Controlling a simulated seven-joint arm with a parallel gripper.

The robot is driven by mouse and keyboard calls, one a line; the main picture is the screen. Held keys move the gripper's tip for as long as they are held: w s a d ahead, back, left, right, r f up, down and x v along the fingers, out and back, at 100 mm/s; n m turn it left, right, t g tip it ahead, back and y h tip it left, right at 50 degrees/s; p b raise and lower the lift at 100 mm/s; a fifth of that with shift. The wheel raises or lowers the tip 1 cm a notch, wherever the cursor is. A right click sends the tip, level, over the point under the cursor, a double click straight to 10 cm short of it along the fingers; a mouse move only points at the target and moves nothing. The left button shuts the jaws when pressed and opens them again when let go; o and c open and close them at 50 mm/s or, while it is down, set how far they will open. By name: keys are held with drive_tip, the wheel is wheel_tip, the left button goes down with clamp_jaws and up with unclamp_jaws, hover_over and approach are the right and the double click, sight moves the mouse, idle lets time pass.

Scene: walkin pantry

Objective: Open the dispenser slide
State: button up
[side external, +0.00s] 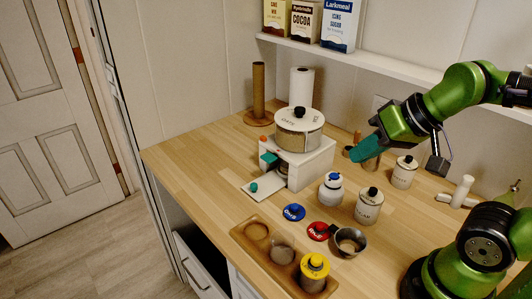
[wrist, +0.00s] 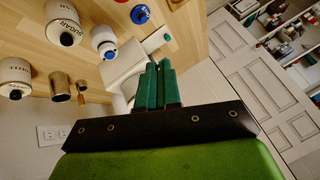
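The dispenser (side external: 312,168) is a white box with a round, black-knobbed hopper (side external: 299,130) on top, standing near the back of the wooden counter. A teal block (side external: 268,158) shows at its left-facing front. A flat pale plate (side external: 264,190) with a teal knob lies low in front of it. I cannot tell for sure which part is the slide. My gripper (side external: 365,148) is in the air to the right of the dispenser, apart from it. In the wrist view its teal fingers (wrist: 159,80) are together and empty, partly hiding a white body (wrist: 122,68), probably the dispenser.
White jars (side external: 369,206) and a blue-topped bottle (side external: 331,189) stand right of the dispenser. Blue (side external: 294,212) and red (side external: 319,231) lids, a metal cup (side external: 348,242) and a wooden tray (side external: 243,237) are in front. A paper roll (side external: 301,86) stands behind; a shelf (side external: 350,58) runs above.

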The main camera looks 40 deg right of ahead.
drive_tip(key=shift+o, duration=1.1)
drive_tip(key=shift+a+f, duration=0.1)
drive_tip(key=shift+f, duration=0.15)
drive_tip(key=o, duration=0.5)
drive_tip(key=shift+w+a+f+g, duration=0.15)
drive_tip(key=shift+w+f+g, duration=0.2)
drive_tip(key=shift+w, duration=0.25)
drive_tip(key=shift+w+a+f+g, duration=0.1)
drive_tip(key=shift+w+f+g, duration=0.1)
drive_tip(key=shift+w+g, duration=0.3)
drive_tip(key=w, duration=0.3)
drive_tip(key=w+m+g, duration=0.1)
drive_tip(key=w, duration=0.3)
drive_tip(key=w+a+g, duration=0.1)
drive_tip(key=w, duration=0.3)
drive_tip(key=shift+a+f+m, duration=0.1)
drive_tip(key=shift+f+m, duration=0.2)
drive_tip(key=shift+m, duration=0.1)
drive_tip(key=m+g+h, duration=0.2)
drive_tip(key=m+g, duration=0.1)
drive_tip(key=m, duration=0.4)
hover_over(254, 185)
wheel_tip(254, 185, down, 5)
drive_tip(key=r+m, duration=0.1)
drive_tip(key=m, duration=0.2)
drive_tip(key=shift+g, duration=0.25)
wheel_tip(254, 185, down, 16)
drive_tip(key=shift+f, duration=0.1)
drive_tip(key=shift+c, duration=0.3)
clamp_jaws()
